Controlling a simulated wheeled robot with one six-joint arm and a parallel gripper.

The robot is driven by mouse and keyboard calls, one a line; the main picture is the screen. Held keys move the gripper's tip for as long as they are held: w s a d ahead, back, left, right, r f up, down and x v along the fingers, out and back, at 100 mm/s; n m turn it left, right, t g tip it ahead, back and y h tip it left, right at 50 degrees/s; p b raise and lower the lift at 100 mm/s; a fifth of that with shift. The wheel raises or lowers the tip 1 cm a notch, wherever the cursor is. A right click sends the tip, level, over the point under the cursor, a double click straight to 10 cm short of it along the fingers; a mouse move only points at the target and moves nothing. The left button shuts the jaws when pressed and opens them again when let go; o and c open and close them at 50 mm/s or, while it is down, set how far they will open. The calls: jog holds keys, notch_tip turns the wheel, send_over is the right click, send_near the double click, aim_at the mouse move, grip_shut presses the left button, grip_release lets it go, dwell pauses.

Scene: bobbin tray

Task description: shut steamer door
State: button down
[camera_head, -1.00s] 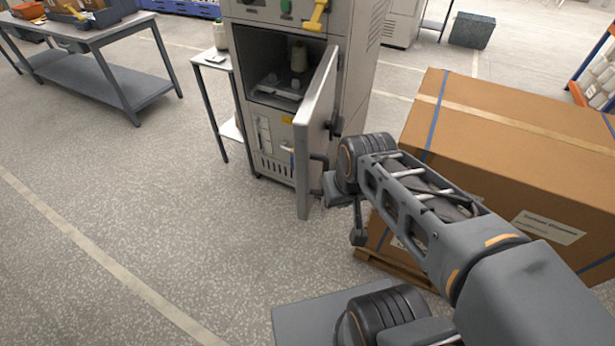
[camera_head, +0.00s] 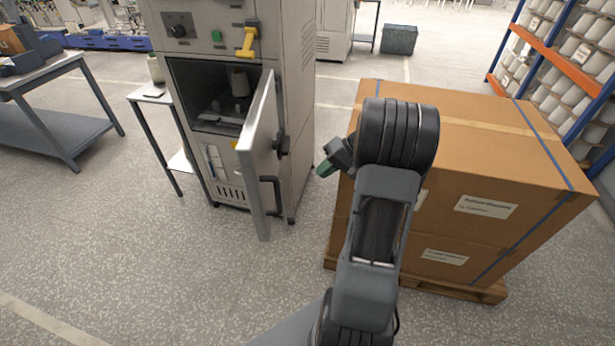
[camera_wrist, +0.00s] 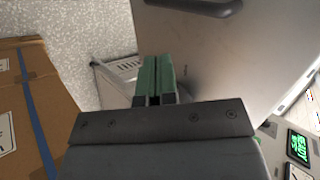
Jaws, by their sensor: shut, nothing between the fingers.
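The steamer (camera_head: 292,98) is a tall grey cabinet at the upper middle of the head view. Its door (camera_head: 259,160) stands open, swung out toward me and hinged on the right side of the opening. A dark handle (camera_head: 270,194) is on the door's right face. My gripper (camera_head: 326,168) is to the right of the door, apart from it, with green fingertips. In the wrist view the fingers (camera_wrist: 154,78) are shut and empty, and the door's grey face (camera_wrist: 230,50) fills the upper right with its handle (camera_wrist: 195,5) at the top.
A large strapped carton (camera_head: 470,155) on a pallet stands right of the steamer, close to my arm. A small side table (camera_head: 150,97) is left of the steamer, and a workbench (camera_head: 45,75) is farther left. The floor in front is clear.

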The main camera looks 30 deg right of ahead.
jog(key=a+r+p+x, duration=0.1)
jog(key=r+p+x, duration=0.1)
jog(key=x, duration=0.9)
jog(key=shift+w+a+f, duration=0.3)
jog(key=shift+w+a, duration=0.1)
jog(key=shift+a, duration=0.25)
